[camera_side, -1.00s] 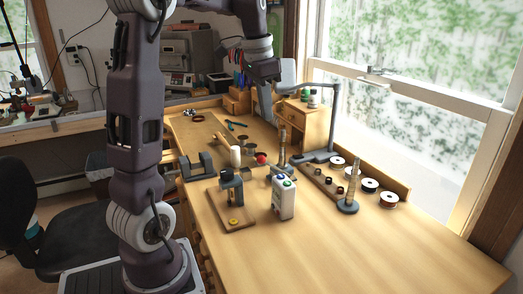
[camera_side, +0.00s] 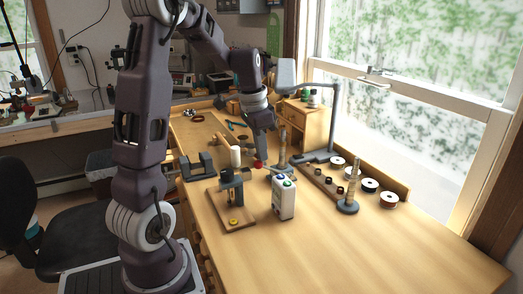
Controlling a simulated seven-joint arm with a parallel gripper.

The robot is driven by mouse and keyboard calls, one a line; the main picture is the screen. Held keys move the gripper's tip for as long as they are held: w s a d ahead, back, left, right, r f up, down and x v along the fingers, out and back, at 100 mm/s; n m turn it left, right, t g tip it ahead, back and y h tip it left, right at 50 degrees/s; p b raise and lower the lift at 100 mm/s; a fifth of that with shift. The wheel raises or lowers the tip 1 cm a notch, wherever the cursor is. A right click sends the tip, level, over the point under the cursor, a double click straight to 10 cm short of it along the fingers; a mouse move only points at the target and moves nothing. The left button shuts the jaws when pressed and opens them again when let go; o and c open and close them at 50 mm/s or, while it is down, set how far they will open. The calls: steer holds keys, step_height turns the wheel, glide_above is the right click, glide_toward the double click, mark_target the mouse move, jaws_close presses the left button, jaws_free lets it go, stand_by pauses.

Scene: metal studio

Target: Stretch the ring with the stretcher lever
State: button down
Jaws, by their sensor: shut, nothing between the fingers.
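The stretcher (camera_side: 283,147) stands near the middle of the bench as an upright, ridged metal post on a grey base. A red ball knob (camera_side: 259,164) shows just left of its foot and looks like the end of its lever; the lever arm itself is hard to make out. My gripper (camera_side: 261,154) points down directly above the red knob, shut and empty. Its fingertips look close to or touching the knob; I cannot tell which. A ring on the post is too small to make out.
A white box with coloured buttons (camera_side: 284,197) and a small press on a wooden board (camera_side: 238,222) stand in front. A second post (camera_side: 351,190), spools (camera_side: 388,200) and a lamp (camera_side: 320,156) are to the right. The bench front right is clear.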

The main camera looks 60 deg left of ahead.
steer(key=s+f, duration=0.4)
steer(key=f, duration=0.1)
steer(key=shift+f, duration=0.15)
